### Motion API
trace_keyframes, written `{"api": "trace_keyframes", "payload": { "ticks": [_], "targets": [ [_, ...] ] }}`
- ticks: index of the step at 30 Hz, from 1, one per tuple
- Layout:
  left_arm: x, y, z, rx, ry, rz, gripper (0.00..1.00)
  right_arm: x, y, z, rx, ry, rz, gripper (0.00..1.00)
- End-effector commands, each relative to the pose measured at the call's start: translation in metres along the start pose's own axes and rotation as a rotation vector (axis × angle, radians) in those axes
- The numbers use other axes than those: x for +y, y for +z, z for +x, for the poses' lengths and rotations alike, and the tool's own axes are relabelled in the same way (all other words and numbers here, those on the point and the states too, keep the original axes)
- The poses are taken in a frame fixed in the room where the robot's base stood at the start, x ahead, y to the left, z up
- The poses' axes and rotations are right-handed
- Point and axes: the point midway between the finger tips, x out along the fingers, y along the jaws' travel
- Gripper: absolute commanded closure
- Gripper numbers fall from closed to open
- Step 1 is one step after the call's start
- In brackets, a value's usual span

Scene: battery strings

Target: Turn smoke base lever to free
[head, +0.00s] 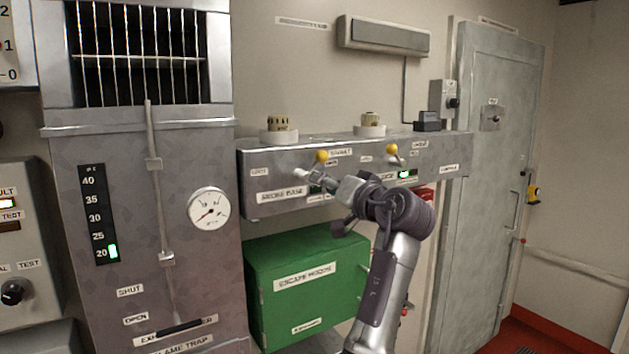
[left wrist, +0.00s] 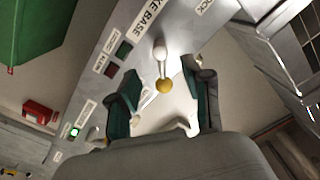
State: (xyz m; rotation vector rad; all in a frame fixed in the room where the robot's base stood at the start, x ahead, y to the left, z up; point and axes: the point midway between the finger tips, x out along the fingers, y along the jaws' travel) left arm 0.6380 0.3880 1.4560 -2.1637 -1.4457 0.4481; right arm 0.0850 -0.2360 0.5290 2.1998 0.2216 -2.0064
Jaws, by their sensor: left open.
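The smoke base lever has a yellow knob (head: 322,156) and a pale pivot on the front of the grey panel (head: 250,180), above the SMOKE BASE label. Its knob points up and to the right of the pivot. My left gripper (head: 322,184) is open at the panel front, close to this lever and partly covering the panel. In the left wrist view the yellow knob (left wrist: 164,86) lies between the two open fingers (left wrist: 163,92), with a visible gap to each; I cannot tell any contact. My right gripper is not in view.
A second yellow-knobbed lever (head: 392,150) sits to the right on the panel. A green escape hood box (head: 305,270) is below. A grey cabinet with a gauge (head: 209,209) stands at the left, a grey door (head: 490,190) at the right. A red box (left wrist: 38,112) shows in the wrist view.

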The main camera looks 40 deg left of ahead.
Motion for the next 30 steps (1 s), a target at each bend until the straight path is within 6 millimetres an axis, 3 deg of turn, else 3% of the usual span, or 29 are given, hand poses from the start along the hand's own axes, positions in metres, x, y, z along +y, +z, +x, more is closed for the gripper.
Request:
{"api": "trace_keyframes", "payload": {
  "ticks": [7, 24, 27, 30],
  "targets": [
    [0.0, 0.0, -0.027, 0.0, 0.0, 0.0, 0.5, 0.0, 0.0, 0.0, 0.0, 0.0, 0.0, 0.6],
    [0.001, 0.0, -0.029, 0.0, 0.0, 0.001, 0.5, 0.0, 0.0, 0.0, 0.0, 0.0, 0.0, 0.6],
    [0.015, 0.006, -0.028, 0.008, 0.018, 0.026, 0.5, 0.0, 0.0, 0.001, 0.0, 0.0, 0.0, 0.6],
    [0.054, 0.024, -0.025, 0.031, 0.074, 0.092, 0.5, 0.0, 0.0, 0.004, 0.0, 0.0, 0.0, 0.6]
  ]
}}
